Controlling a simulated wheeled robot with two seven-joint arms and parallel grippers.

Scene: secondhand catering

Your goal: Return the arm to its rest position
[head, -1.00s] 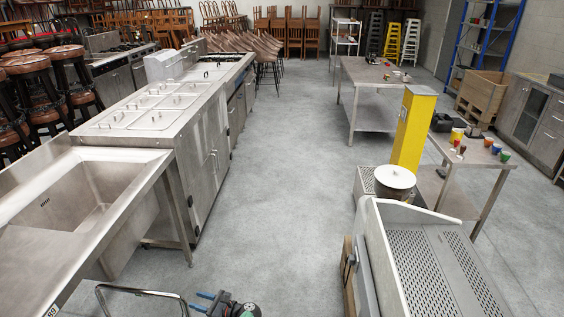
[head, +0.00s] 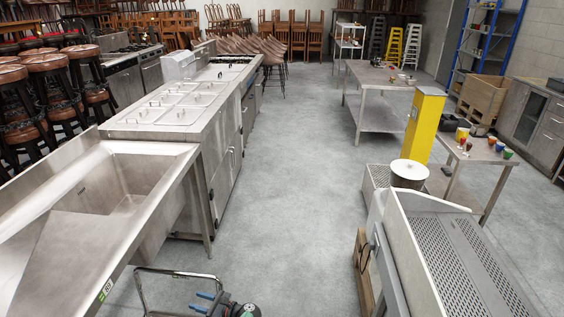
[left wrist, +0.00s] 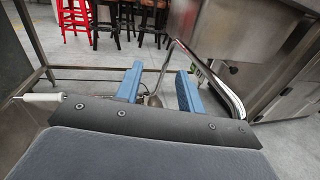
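My left gripper (head: 203,301) shows at the bottom edge of the head view, low in the aisle, with its two blue fingers pointing left. In the left wrist view the blue fingers (left wrist: 160,74) stand well apart, with nothing visibly held between them. A bent chrome tube (left wrist: 164,62) shows beyond and beside the fingers; whether it touches them I cannot tell. Most of my left arm is out of the head view. My right gripper is in neither view.
A steel sink unit (head: 150,149) and counter (head: 222,160) line the left. A chrome loop (head: 178,272) stands close left of my gripper. A perforated steel unit (head: 480,265) and yellow column (head: 424,125) stand on the right. The grey floor (head: 300,200) between is clear.

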